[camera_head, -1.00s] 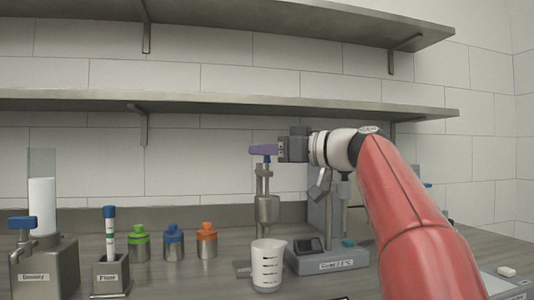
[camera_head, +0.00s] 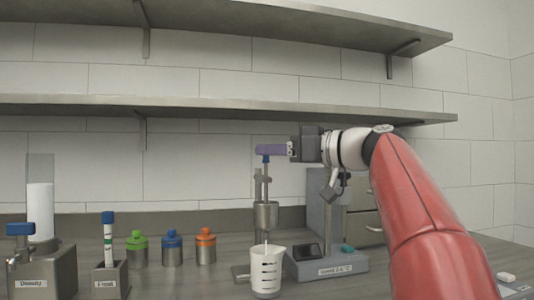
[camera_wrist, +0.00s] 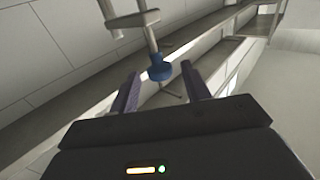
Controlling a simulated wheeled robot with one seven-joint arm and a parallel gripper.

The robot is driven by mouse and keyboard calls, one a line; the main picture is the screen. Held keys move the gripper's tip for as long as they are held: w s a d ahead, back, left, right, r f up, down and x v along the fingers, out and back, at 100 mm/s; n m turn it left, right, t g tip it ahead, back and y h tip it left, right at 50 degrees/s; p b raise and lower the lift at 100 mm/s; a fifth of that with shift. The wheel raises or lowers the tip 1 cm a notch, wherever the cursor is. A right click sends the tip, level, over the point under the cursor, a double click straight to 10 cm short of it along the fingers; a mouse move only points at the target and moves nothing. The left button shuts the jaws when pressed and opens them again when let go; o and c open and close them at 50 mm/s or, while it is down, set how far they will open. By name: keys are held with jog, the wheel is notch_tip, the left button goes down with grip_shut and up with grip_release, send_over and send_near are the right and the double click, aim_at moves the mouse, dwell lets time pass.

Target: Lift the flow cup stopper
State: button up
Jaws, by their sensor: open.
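The flow cup stopper (camera_head: 266,159) has a blue knob on a thin upright rod that runs down towards the metal flow cup (camera_head: 266,215). The cup hangs on a stand above a white measuring beaker (camera_head: 267,272). My gripper (camera_head: 265,150) reaches in from the right with its purple fingers level, at the height of the knob's top. In the wrist view the blue stopper knob (camera_wrist: 160,71) shows just beyond the gap between the two spread fingers (camera_wrist: 161,90). The fingers are open and do not grip it. The rod's lower end is hidden in the cup.
A grey device with a temperature display (camera_head: 328,264) stands right of the beaker. Green (camera_head: 137,250), blue (camera_head: 172,248) and orange (camera_head: 206,246) lidded jars stand left. A metal shelf (camera_head: 220,107) runs along the wall above my gripper.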

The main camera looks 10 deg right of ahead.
jog(key=v, duration=0.5)
jog(key=shift+s+d, duration=0.1)
dwell(0.3)
